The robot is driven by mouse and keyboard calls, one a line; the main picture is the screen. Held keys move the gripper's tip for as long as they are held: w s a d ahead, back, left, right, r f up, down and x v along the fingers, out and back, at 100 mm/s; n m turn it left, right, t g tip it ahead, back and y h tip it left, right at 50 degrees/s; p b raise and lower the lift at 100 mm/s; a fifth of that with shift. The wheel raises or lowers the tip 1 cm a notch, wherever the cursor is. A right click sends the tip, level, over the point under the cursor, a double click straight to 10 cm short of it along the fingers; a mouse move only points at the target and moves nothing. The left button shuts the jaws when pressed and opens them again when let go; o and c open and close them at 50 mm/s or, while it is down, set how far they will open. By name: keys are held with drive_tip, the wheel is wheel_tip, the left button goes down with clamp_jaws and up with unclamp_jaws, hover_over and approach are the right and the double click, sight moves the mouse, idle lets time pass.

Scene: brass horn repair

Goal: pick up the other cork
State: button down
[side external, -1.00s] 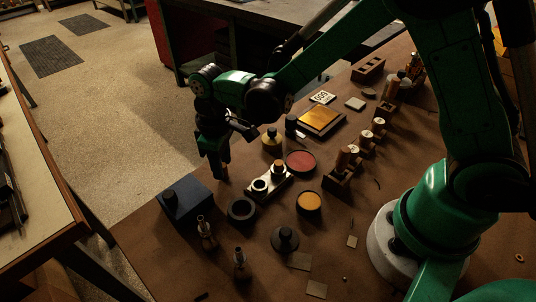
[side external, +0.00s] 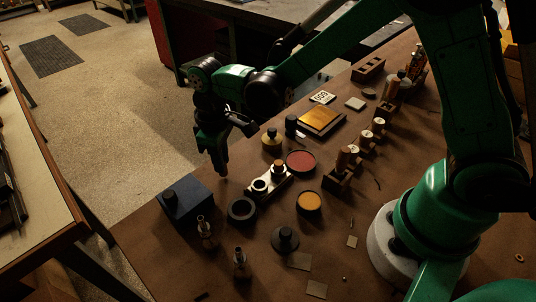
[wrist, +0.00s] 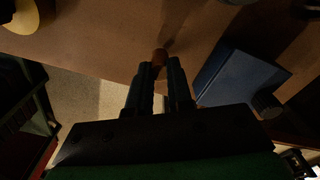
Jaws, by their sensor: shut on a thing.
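My gripper (side external: 220,168) is over the far edge of the brown workbench, up and left of the metal block. In the wrist view its two dark fingers (wrist: 160,70) are close together on a small orange-brown piece (wrist: 160,56) that looks like a cork. Only its end shows; the fingers hide the rest. Another cork (side external: 278,168) stands upright in the pale metal block (side external: 269,184). The block's nearer round hole (side external: 260,186) looks empty.
A dark blue box (side external: 186,199) stands left of the block and shows in the wrist view (wrist: 240,82). A black ring, red and yellow round tins (side external: 301,161), bottles and a black-knobbed weight crowd the bench. A row of wooden blocks with pegs runs to the right.

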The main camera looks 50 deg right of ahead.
drive_tip(key=shift+r, duration=3.45)
